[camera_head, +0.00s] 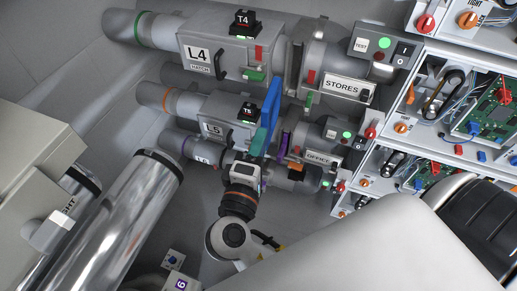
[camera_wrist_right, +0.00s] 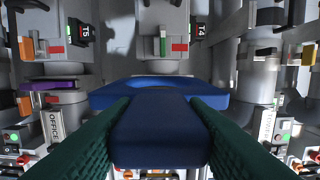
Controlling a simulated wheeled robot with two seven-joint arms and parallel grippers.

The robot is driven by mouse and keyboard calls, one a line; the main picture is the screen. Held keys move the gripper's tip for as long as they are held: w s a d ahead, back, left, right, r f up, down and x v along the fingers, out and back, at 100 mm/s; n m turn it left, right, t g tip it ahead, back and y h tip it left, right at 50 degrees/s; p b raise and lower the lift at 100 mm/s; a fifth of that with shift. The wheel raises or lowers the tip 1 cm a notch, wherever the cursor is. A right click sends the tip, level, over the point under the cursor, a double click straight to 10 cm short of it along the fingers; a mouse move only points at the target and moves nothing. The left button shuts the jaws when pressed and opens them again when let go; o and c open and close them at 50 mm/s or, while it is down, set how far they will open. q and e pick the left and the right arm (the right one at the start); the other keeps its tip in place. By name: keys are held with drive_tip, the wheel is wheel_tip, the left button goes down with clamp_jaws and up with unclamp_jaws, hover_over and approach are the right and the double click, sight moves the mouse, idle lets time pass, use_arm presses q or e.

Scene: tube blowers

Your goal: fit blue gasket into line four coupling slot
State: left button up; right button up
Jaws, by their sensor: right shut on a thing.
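The blue gasket (camera_head: 271,101) is a flat blue plate, seen nearly edge-on in the head view. My right gripper (camera_head: 260,143), with green fingers, is shut on its lower end. In the wrist view the gasket (camera_wrist_right: 158,95) fills the space between the fingers. The line four housing (camera_head: 225,52), marked L4 and T4, lies above and left of the gasket. The line four coupling (camera_head: 295,68) is between this housing and the STORES pipe (camera_head: 335,82). The gasket's upper end is just below and left of that coupling in the picture; contact cannot be told. My left gripper is not in view.
The L5 housing (camera_head: 218,125) lies close left of the gripper, and the OFFICE pipe (camera_head: 312,154) close right. A purple ring (camera_head: 285,143) stands close to the gripper. Open control cabinets (camera_head: 465,95) with switches and boards stand at the right.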

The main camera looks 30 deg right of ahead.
sight(279, 104)
drive_tip(key=shift+s+a+r+m+g+h, duration=0.2)
drive_tip(key=shift+m+g+h, duration=0.1)
drive_tip(key=shift+g, duration=0.1)
drive_tip(key=shift+r, duration=0.1)
drive_tip(key=shift+s, duration=0.1)
drive_tip(key=shift+a, duration=0.1)
drive_tip(key=shift+p+x, duration=0.55)
drive_tip(key=shift+x, duration=1.95)
drive_tip(key=p+x, duration=0.1)
drive_tip(key=x, duration=0.7)
drive_tip(key=shift+d+p, duration=0.3)
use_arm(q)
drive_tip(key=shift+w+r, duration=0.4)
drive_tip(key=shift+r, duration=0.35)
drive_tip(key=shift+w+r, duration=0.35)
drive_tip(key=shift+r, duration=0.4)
use_arm(e)
drive_tip(key=x, duration=0.8)
drive_tip(key=shift+d, duration=0.15)
